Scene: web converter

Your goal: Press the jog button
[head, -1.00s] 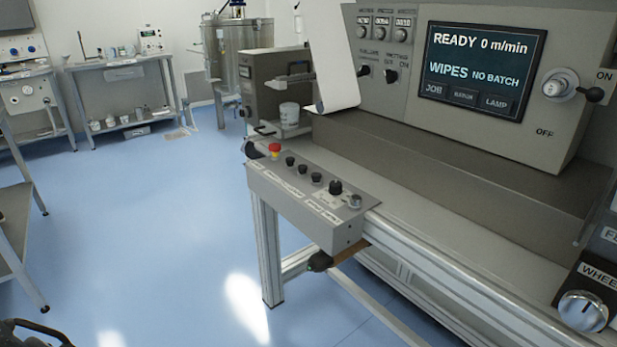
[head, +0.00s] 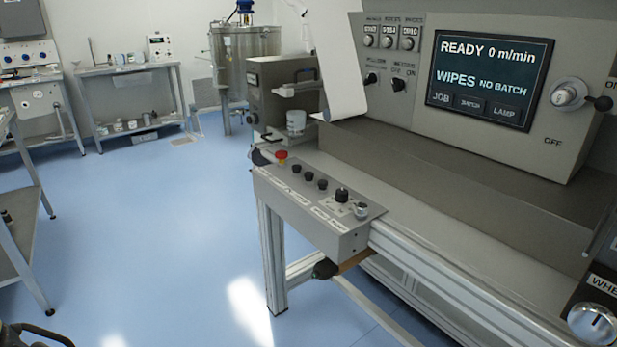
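A grey control box (head: 336,241) sticks out from the front edge of the machine bench. Its sloped top carries a red emergency button (head: 281,156), several small black buttons (head: 308,177), a larger black knob (head: 341,195) and a silver key-like switch (head: 361,210). White labels run along its front, too small to read, so I cannot tell which button is the jog button. Nothing touches the buttons. My gripper cannot be made out; only a dark curved part shows at the bottom left corner, cut off by the frame.
The machine's screen (head: 488,79) reads "READY 0 m/min" and "WIPES NO BATCH". A white web (head: 345,85) hangs left of it. A bench leg (head: 272,258) stands under the box. Blue floor (head: 170,235) is clear left of the box; a shelf trolley (head: 20,225) stands at far left.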

